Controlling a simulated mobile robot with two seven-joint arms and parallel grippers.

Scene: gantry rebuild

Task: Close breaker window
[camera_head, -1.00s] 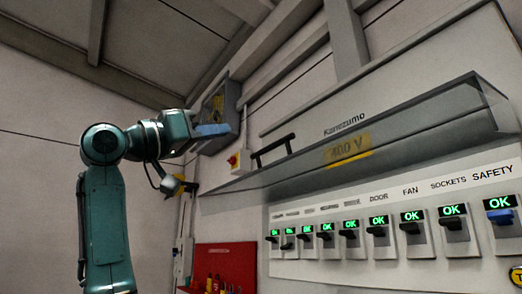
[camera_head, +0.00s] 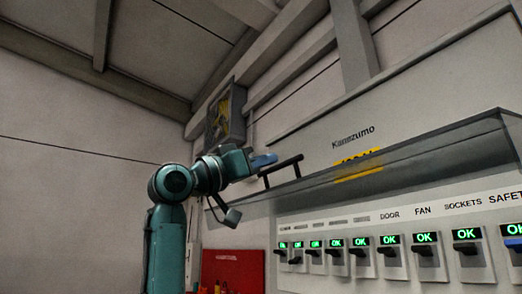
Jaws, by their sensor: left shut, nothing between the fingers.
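The breaker window (camera_head: 430,152) is a long, see-through grey cover. It stands raised, sticking out from the wall above the row of breakers, which are uncovered. Its black bar handle (camera_head: 283,170) is at the left end of its edge. My left gripper (camera_head: 264,160), with blue fingers, is shut and empty. Its tips are just left of the handle in the picture; whether they touch it I cannot tell. My right gripper is not in view.
The breaker panel (camera_head: 312,275) below has several black switches with green OK displays. A yellow voltage label (camera_head: 358,163) shows partly behind the window. A grey box (camera_head: 224,115) hangs high on the wall, and a red board (camera_head: 232,268) is lower left.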

